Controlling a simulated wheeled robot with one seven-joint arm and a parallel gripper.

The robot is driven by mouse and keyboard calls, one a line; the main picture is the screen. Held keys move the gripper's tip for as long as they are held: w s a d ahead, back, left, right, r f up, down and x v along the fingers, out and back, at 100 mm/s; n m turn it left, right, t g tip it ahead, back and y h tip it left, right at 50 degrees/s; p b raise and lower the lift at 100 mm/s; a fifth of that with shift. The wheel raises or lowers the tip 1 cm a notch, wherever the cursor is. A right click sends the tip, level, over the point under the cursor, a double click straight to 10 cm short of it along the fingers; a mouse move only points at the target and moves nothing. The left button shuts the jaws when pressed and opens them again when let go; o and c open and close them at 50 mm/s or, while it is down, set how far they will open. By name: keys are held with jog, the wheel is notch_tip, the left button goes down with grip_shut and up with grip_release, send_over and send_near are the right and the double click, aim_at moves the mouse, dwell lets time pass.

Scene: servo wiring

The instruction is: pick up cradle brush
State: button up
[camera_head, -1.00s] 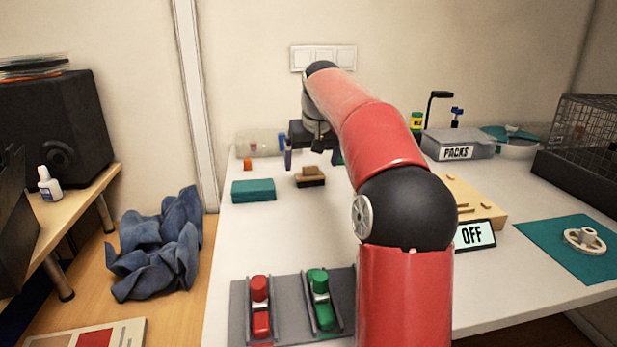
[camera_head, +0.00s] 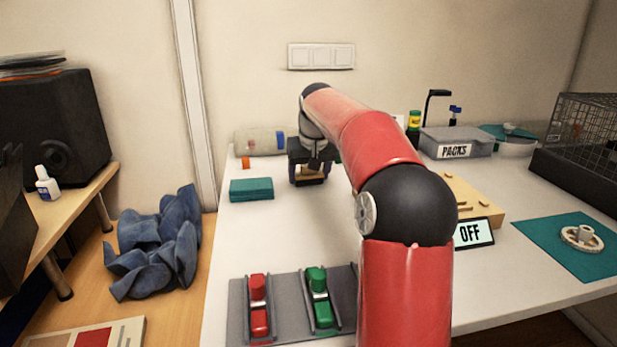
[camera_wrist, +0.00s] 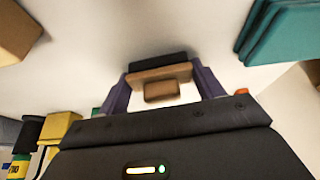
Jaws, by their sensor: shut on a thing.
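The brush (camera_wrist: 160,75) has a tan wooden back with a raised block grip and a dark bristle side. In the wrist view it sits between the two purple fingers of my gripper (camera_wrist: 162,88), which are shut on the ends of its wooden back. In the head view my gripper (camera_head: 309,174) is down over the brush (camera_head: 309,182) at the back left of the white table, hiding most of it. I cannot tell whether the brush touches the table.
A teal block (camera_head: 251,189) lies just left of the brush, with a small orange piece (camera_head: 245,162) behind it. The table's front-left holds red and green switches (camera_head: 292,304).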

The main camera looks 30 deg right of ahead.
aim_at(310, 175)
jog(key=shift+r, duration=0.1)
notch_tip(310, 175, up, 10)
jog(key=shift+f, duration=0.1)
dwell(0.5)
jog(key=o, duration=0.4)
jog(key=shift+c, duration=1.3)
jog(key=shift+s, duration=0.1)
